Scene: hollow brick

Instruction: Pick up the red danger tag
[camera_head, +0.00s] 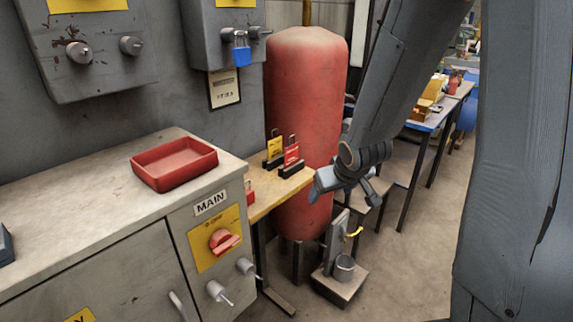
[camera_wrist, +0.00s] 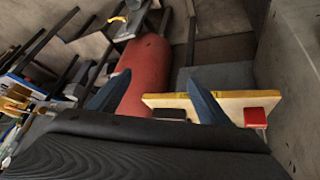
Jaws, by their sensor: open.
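The red danger tag (camera_head: 291,153) stands upright in a black holder (camera_head: 291,170) on a small wooden shelf (camera_head: 262,199). A yellow tag (camera_head: 274,149) stands in another holder just left of it. My gripper (camera_head: 345,199) is open and empty, to the right of the tag in the head view and apart from it. In the wrist view my open fingers (camera_wrist: 158,78) point toward the shelf (camera_wrist: 232,102). A black holder (camera_wrist: 169,114) shows between them near the shelf's edge. I cannot make out the red tag's face in the wrist view.
A red tank (camera_head: 306,85) stands right behind the shelf. A grey cabinet (camera_head: 90,183) with a red tray (camera_head: 174,165) is at left. A red padlock (camera_wrist: 256,116) is at the shelf's end. A blue padlock (camera_head: 242,56) hangs from a wall box. Floor at right is fairly open.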

